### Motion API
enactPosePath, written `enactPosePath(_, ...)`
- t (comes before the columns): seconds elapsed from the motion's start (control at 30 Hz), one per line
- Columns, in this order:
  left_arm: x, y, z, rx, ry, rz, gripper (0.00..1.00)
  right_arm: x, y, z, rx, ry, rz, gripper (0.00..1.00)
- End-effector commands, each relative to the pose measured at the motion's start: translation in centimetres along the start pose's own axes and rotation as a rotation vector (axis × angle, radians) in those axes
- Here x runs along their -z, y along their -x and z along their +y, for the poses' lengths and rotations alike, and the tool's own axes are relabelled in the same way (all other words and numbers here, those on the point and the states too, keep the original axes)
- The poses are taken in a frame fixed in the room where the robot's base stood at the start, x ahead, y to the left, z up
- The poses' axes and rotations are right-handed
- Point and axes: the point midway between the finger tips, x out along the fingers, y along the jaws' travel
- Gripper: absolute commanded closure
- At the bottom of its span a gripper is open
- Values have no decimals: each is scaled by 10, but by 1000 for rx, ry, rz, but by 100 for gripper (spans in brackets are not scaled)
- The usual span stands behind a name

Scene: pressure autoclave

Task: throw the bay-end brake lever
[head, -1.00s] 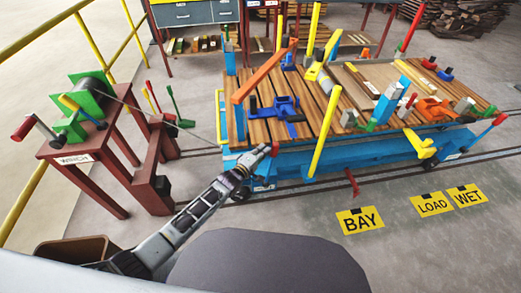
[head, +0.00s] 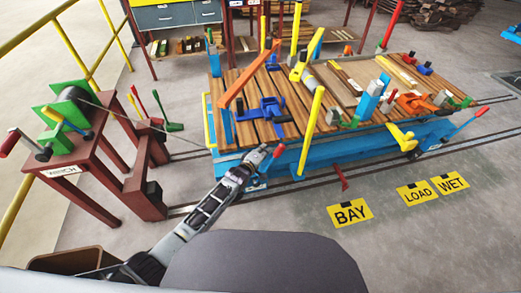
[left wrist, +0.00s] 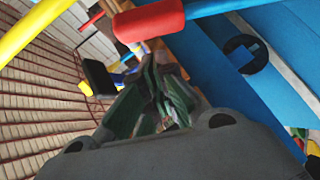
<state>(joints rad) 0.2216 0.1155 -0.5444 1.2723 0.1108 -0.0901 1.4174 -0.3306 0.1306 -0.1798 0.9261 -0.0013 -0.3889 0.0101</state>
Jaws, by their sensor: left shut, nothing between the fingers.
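A brake lever with a red grip (head: 278,151) sits at the near left corner of the blue trolley (head: 330,146). In the left wrist view its red grip (left wrist: 148,22) and blue rod cross the top of the picture. My left gripper (head: 260,156) is shut and empty, just left of the red grip in the head view. In the left wrist view my fingers (left wrist: 150,72) are close below the grip; I cannot tell whether they touch it. A similar red-tipped lever (head: 482,111) stands out at the trolley's right end. My right gripper is out of view.
A winch (head: 75,112) on a dark red stand is at the left, its cable running to the trolley. Rails pass under the trolley. Yellow floor plates BAY (head: 349,213), LOAD (head: 417,194) and WET (head: 450,183) lie in front. The floor at the lower right is clear.

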Motion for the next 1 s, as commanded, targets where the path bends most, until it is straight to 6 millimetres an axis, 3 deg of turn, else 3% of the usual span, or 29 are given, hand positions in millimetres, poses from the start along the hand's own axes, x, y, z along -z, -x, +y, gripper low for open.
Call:
enactPosePath(0.4, -19, -19, 4, 72, -70, 0, 100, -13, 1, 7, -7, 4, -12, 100)
enactPosePath(1.0, -29, -24, 5, 91, -90, -7, 100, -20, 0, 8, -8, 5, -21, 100)
